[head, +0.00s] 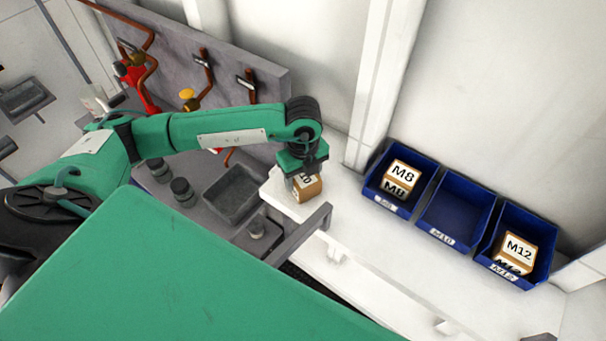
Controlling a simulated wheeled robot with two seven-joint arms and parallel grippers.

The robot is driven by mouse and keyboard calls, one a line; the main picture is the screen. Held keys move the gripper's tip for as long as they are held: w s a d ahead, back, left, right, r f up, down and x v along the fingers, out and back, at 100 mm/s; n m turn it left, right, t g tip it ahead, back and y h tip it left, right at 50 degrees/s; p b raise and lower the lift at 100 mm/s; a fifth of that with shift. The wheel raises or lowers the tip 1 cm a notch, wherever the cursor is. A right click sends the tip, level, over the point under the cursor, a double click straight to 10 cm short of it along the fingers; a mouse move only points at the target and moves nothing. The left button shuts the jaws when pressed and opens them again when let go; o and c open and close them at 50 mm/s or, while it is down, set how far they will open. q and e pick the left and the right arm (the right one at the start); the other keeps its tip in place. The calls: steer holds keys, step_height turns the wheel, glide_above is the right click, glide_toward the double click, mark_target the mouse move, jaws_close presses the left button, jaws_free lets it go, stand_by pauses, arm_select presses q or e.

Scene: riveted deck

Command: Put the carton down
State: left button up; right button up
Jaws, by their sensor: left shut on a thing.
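A small brown and white carton (308,190) is at the left end of the white shelf (385,250). Its label is partly hidden; a "0" shows. My left gripper (303,172) is above it, pointing down, and shut on the carton. I cannot tell whether the carton's underside touches the shelf. My right gripper does not show.
Three blue bins stand in a row on the shelf. The left bin (372,190) holds an M8 carton (402,174), the middle bin (455,208), labelled M10, is empty, and the right bin (543,268) holds an M12 carton (518,247). A grey rail (305,232) stands at the front.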

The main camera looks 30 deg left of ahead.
mark_target(303, 174)
arm_select(q)
steer(key=o, duration=1.2)
steer(key=shift+c, duration=0.2)
steer(key=shift+r, duration=0.4)
step_height(303, 174, up, 10)
steer(key=b, duration=0.3)
steer(key=shift+f, duration=0.1)
steer(key=shift+r, duration=0.8)
